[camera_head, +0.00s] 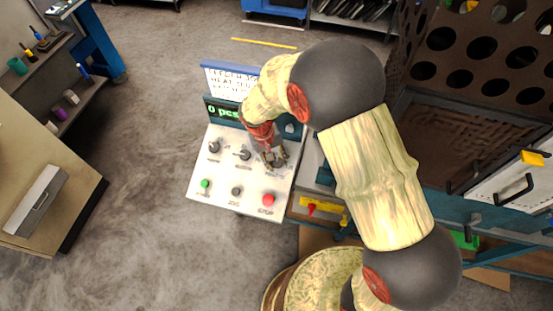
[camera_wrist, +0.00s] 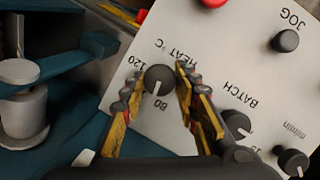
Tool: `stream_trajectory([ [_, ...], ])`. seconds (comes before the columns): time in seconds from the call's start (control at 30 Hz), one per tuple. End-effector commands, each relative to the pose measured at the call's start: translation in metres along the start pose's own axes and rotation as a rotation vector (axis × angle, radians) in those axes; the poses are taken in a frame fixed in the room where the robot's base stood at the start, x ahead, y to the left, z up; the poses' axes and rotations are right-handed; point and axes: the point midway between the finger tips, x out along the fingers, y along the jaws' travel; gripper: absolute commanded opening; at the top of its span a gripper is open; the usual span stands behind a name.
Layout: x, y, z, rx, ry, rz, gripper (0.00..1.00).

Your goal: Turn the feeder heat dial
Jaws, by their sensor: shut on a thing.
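The heat dial (camera_wrist: 158,80) is a dark round knob on the white control panel (camera_wrist: 150,20), with "HEAT °C" printed beside it and 120 and 80 around it. Its white pointer mark lies toward the printed 80 in the wrist view. My gripper (camera_wrist: 160,92) has its yellow and dark fingers on either side of the dial, shut on it. In the head view my gripper (camera_head: 274,158) is down at the panel's right-hand knob and largely hides it.
A batch dial (camera_wrist: 236,123), another dial (camera_wrist: 292,161), a black jog button (camera_wrist: 285,41) and a red button (camera_wrist: 213,2) are nearby. The head view also shows a green button (camera_head: 205,183) and a "0 pcs" display (camera_head: 223,111). A dark cabinet (camera_head: 470,130) stands right.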

Motion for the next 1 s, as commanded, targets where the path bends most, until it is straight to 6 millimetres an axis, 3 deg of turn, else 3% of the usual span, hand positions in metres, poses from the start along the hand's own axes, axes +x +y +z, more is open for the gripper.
stream_trajectory([
  [0.4, -0.0002, -0.0021, 0.0000, -0.242, 0.014, 0.077, 0.05],
  [1.0, -0.0001, -0.0019, 0.0001, -0.303, 0.017, 0.097, 0.05],
])
